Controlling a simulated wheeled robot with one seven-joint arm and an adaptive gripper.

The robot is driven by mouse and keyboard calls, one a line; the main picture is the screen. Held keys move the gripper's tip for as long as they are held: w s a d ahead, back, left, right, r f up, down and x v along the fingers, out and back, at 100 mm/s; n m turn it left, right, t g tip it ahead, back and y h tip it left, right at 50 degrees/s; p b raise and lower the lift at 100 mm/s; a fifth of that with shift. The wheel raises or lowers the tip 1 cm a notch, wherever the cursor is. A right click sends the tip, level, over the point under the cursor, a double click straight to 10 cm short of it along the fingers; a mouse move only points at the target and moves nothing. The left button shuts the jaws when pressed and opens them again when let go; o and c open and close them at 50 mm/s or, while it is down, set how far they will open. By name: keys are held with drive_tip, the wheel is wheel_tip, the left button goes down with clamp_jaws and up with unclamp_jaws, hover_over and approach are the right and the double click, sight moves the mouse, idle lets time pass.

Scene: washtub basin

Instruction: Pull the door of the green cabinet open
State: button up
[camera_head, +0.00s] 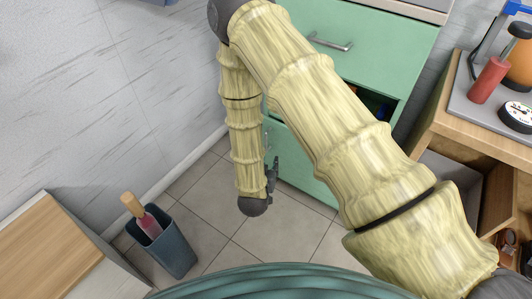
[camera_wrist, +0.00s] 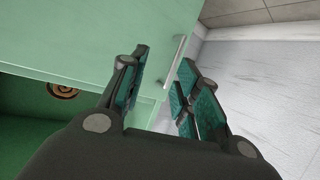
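The green cabinet (camera_head: 378,35) stands at the back of the head view, with my arm across much of its front. Its lower front, the door (camera_head: 305,165), shows behind and beside my arm. In the wrist view the green door face (camera_wrist: 100,35) fills the upper left, with a pale bar handle (camera_wrist: 175,60) near its right edge. My gripper (camera_wrist: 165,72) is open, with its dark, green-padded fingers on either side of the handle in the picture. I cannot tell whether they touch it. In the head view my gripper (camera_head: 272,178) is partly hidden by the wrist.
An upper drawer has a metal handle (camera_head: 330,42). An open compartment (camera_head: 372,103) below it holds small items. A bin (camera_head: 165,243) stands on the tiles at left. A wooden counter (camera_head: 465,130) is at right. Bare floor (camera_head: 270,235) lies before the cabinet; a wall is at left.

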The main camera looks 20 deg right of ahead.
drive_tip(key=w+a+f+m+t+h+b, duration=0.2)
drive_tip(key=w+a+f+m+h+b, duration=0.25)
drive_tip(key=b, duration=0.85)
drive_tip(key=shift+n+h, duration=0.35)
drive_tip(key=shift+n, duration=0.2)
drive_tip(key=shift+r+b+x, duration=0.2)
drive_tip(key=shift+b+x, duration=0.65)
drive_tip(key=shift+x, duration=1.2)
drive_tip(key=shift+r+b+x, duration=0.2)
drive_tip(key=shift+b+x, duration=0.7)
drive_tip(key=shift+x, duration=1.15)
drive_tip(key=shift+r+b+x, duration=0.2)
drive_tip(key=shift+b+x, duration=0.65)
drive_tip(key=shift+x, duration=1.2)
drive_tip(key=shift+w+a, duration=0.1)
drive_tip(key=shift+w, duration=0.05)
drive_tip(key=shift+c, duration=0.2)
clamp_jaws()
